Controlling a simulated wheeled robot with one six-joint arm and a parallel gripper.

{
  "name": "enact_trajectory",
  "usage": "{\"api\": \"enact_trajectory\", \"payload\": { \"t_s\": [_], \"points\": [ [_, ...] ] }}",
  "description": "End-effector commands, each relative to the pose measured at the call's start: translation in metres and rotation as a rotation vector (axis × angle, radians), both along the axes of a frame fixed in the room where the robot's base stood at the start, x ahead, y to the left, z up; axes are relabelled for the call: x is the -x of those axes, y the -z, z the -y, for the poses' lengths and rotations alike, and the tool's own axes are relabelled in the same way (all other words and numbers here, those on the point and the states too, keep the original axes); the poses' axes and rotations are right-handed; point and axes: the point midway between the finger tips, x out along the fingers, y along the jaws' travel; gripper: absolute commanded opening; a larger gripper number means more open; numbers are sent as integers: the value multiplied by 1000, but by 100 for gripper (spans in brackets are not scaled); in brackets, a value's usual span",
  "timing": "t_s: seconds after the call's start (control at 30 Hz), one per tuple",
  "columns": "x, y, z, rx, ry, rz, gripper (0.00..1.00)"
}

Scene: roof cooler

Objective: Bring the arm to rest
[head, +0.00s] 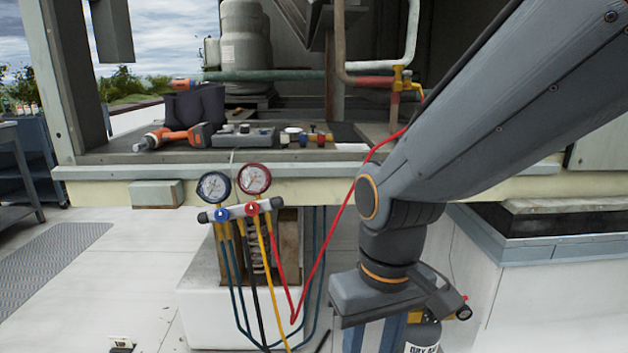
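My arm comes in from the upper right and bends down at a round joint near the middle right. My gripper (382,296) hangs below that joint, close to the bottom edge. Its dark flat body shows, but I cannot make out whether its fingers are open or shut. I see nothing held in it. A red hose (341,218) loops down just left of the arm, and part of its upper run passes close to the arm.
A gauge manifold (237,211) with several hoses hangs from the ledge (330,172) left of my gripper. An orange tool (176,136) and small parts lie on the shelf. A gas cylinder (423,337) stands beside my gripper. The floor at lower left is mostly clear.

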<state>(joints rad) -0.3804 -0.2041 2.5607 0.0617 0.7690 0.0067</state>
Motion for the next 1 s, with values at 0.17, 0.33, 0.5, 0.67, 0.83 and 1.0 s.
{"api": "enact_trajectory", "payload": {
  "t_s": [0.17,0.33,0.5,0.67,0.83,1.0],
  "points": [
    [-1,-25,15,7,50,-1,36],
    [-1,-54,35,15,116,-2,36],
    [1,-83,59,25,186,-4,36],
    [4,-109,82,32,251,-7,36],
    [8,-129,102,37,306,-9,36],
    [10,-137,112,41,333,-9,36]
  ]
}}
